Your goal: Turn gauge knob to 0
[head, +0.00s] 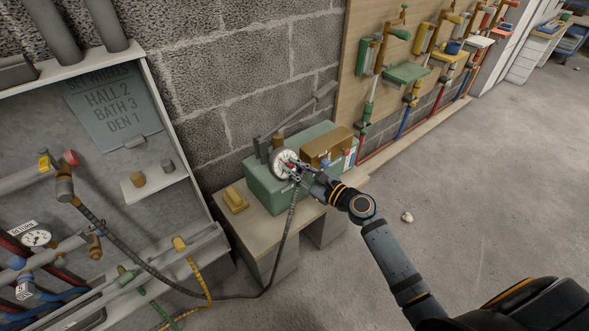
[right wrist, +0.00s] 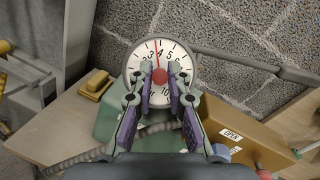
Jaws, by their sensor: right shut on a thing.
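The round white gauge (head: 284,160) stands at the front of a green box on the bench against the block wall. In the right wrist view its dial (right wrist: 164,52) faces me, and a thin red needle points up, near the 3 and 4. My right gripper (head: 295,170) is at the gauge face. In the right wrist view my right gripper (right wrist: 161,73) has its two fingers on either side of the red gauge knob (right wrist: 160,76) at the dial's centre, shut on it. The fingers hide part of the lower dial. My left gripper is not in view.
A yellow block (head: 234,199) lies on the bench to the left. A hose runs from the gauge to the open cabinet (head: 185,150). Floor at right is mostly clear.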

